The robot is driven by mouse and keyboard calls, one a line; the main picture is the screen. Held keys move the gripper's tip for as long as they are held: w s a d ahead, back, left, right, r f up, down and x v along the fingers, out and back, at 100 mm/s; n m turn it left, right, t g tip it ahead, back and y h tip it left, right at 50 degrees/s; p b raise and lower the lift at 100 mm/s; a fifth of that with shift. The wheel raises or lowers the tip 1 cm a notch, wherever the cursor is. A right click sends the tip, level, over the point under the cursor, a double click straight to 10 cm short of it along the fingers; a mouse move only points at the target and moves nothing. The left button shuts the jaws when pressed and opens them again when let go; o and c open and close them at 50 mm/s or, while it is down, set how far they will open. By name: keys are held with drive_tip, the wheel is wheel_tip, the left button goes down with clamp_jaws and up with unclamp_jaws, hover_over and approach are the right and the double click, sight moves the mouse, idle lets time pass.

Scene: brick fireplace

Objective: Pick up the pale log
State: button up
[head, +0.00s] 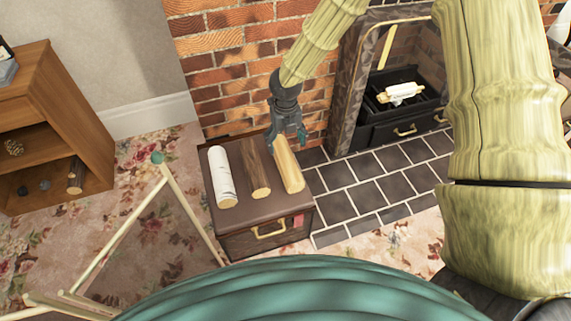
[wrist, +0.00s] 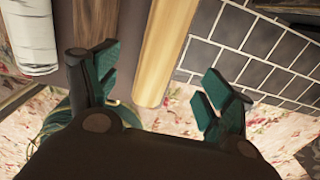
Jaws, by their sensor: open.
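The pale log (head: 289,172), a smooth tan one, lies rightmost of three logs on top of a brown chest (head: 222,217). My gripper (head: 287,140) is open above its far end in the head view. In the wrist view the pale log (wrist: 165,50) runs between my two open fingers (wrist: 157,82), with a gap on the right side. I cannot tell how high the fingers are above it. A dark brown log (head: 256,170) lies just left of it, and a white birch-like log (head: 222,178) is further left, also seen in the wrist view (wrist: 32,42).
A brick fireplace with dark hearth tiles (head: 377,188) stands to the right, its grate (head: 405,80) holding a whitish log. A wooden shelf (head: 80,130) stands at the left. A thin pale wooden frame (head: 190,210) stands on the floral carpet in front.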

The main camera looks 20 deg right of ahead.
sight(286, 157)
wheel_tip(286, 157, down, 5)
drive_tip(key=shift+a+r+b, duration=0.15)
drive_tip(key=shift+r+b, duration=0.05)
drive_tip(key=shift+b, duration=0.6)
drive_tip(key=shift+w+f+b, duration=0.1)
drive_tip(key=shift+f+b, duration=1.55)
drive_tip(key=shift+f, duration=1.4)
drive_tip(key=shift+r, duration=0.1)
drive_tip(key=shift+d, duration=0.2)
drive_tip(key=c, duration=1.4)
